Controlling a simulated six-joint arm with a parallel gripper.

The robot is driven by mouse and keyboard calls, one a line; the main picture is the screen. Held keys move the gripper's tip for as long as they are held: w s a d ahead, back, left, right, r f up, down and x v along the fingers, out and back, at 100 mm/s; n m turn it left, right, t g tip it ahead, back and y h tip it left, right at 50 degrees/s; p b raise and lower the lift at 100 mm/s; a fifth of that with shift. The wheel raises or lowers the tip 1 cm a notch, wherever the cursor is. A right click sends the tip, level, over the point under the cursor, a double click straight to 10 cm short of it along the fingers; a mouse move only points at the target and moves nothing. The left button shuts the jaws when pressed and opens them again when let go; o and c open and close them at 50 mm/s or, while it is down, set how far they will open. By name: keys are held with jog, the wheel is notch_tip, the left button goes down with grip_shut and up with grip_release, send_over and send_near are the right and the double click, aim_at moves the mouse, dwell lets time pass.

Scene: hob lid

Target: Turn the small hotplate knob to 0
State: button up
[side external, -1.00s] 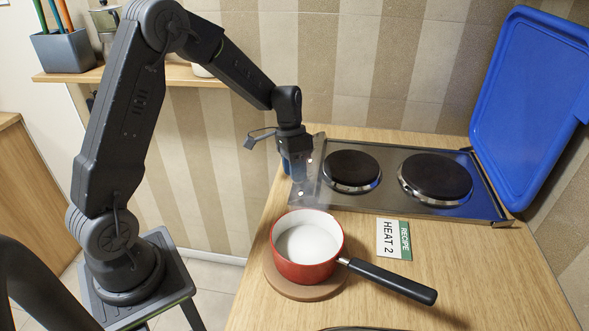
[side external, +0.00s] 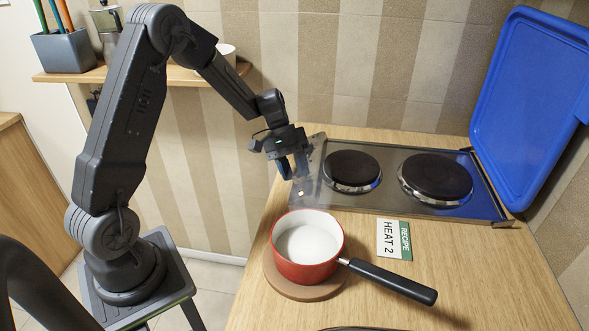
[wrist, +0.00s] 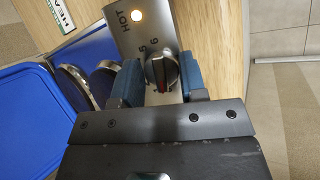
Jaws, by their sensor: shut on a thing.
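A dark round knob (wrist: 162,70) with a red mark on its grip sits on the hob's steel control panel in the wrist view. The figures 5 and 6 show beside it; other figures are hidden. My gripper (wrist: 162,84) has its blue fingers on either side of the knob, shut on it. In the side external view my gripper (side external: 292,172) is tilted at the left end of the hob (side external: 412,206), and hides the knob. The small hotplate (side external: 351,169) is the nearer one to my gripper; nothing stands on it. A lit lamp (wrist: 137,15) shows near the word HOT.
A red saucepan (side external: 307,262) with white contents stands on a round wooden board in front of the hob. A recipe card (side external: 394,239) reading HEAT 2 lies beside it. The large hotplate (side external: 436,177) is bare. A blue lid (side external: 520,110) stands raised behind the hob's right end.

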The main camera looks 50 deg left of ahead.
jog(key=shift+n, duration=0.6)
jog(key=shift+t+h, duration=0.3)
jog(key=o, duration=0.9)
jog(key=v, duration=1.4)
jog(key=shift+d, duration=0.15)
